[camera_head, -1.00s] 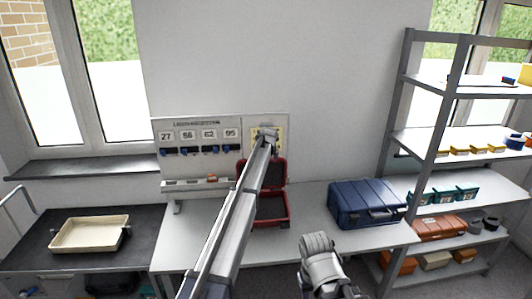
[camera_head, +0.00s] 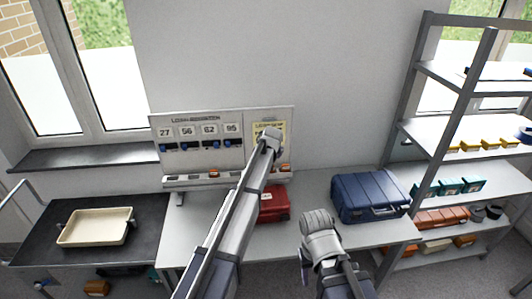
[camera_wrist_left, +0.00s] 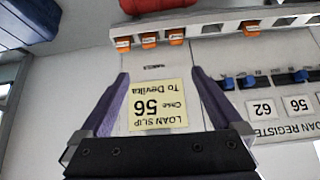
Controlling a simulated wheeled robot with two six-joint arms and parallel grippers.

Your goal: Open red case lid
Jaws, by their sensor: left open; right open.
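The red case (camera_head: 274,204) sits on the light table, partly hidden behind my left arm; its lid looks down. Its red edge also shows at the top of the left wrist view (camera_wrist_left: 140,4). My left gripper (camera_wrist_left: 160,73) is open and empty, its purple fingers on either side of a yellow loan slip (camera_wrist_left: 158,106) marked 56 on the board; I cannot tell whether they touch it. In the head view its jaws are hidden. My right gripper (camera_head: 306,262) is open, low in front of the table and apart from the case; its fingertips are hard to make out.
A blue case (camera_head: 370,197) stands right of the red case. The white register board (camera_head: 225,122) with a ledge of orange pieces stands behind. A cream tray (camera_head: 96,228) lies on the dark left counter. A metal shelf (camera_head: 412,100) stands at the right.

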